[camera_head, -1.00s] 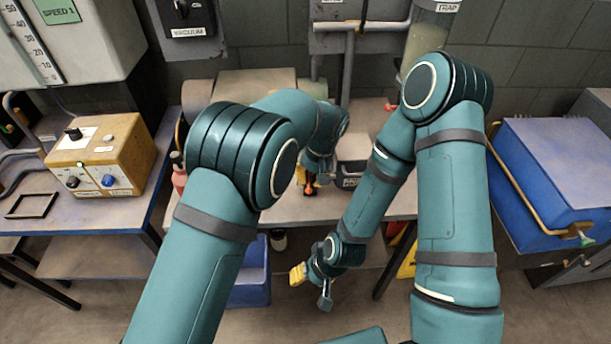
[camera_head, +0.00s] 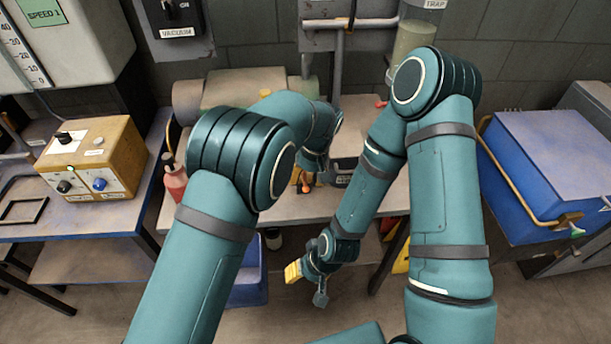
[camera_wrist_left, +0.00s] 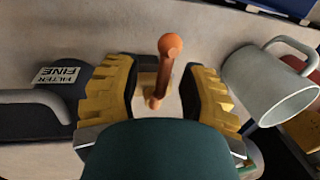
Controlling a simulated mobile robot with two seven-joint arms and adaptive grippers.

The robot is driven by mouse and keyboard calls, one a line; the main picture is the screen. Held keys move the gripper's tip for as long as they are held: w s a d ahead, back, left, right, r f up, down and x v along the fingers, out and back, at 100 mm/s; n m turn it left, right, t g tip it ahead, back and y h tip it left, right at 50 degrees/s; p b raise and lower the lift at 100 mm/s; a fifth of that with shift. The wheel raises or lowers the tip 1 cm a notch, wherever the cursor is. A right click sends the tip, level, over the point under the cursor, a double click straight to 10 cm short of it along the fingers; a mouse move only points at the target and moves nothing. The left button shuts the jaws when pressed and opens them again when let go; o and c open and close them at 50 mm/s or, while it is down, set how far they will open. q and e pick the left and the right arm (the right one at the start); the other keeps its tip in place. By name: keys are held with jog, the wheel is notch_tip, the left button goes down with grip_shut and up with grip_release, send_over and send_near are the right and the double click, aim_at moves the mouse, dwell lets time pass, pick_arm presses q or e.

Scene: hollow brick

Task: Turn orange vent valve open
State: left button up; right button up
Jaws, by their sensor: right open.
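The orange vent valve handle (camera_wrist_left: 166,70) stands between the fingers of my left gripper (camera_wrist_left: 158,92) in the left wrist view. It is a short bar with a round knob at its upper end. The yellow ribbed fingers are apart, with gaps on both sides of the handle. In the head view a bit of the orange handle (camera_head: 307,187) shows by my left gripper (camera_head: 304,178), mostly hidden by my left arm. My right gripper (camera_head: 307,284) is open and empty, low in front of the bench.
A grey mug (camera_wrist_left: 268,86) lies close to the right finger in the left wrist view. A black part labelled FILTER FINE (camera_wrist_left: 55,75) is at the left. In the head view a red bottle (camera_head: 174,182) stands left, and a blue bin (camera_head: 247,285) sits below the bench.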

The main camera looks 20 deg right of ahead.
pick_arm(q)
jog(key=shift+w+r, duration=0.1)
jog(key=shift+r, duration=0.1)
notch_tip(320, 180, up, 12)
jog(key=d, duration=0.2)
jog(key=shift+s+d+f, duration=0.15)
jog(key=shift+s, duration=0.1)
dwell(0.5)
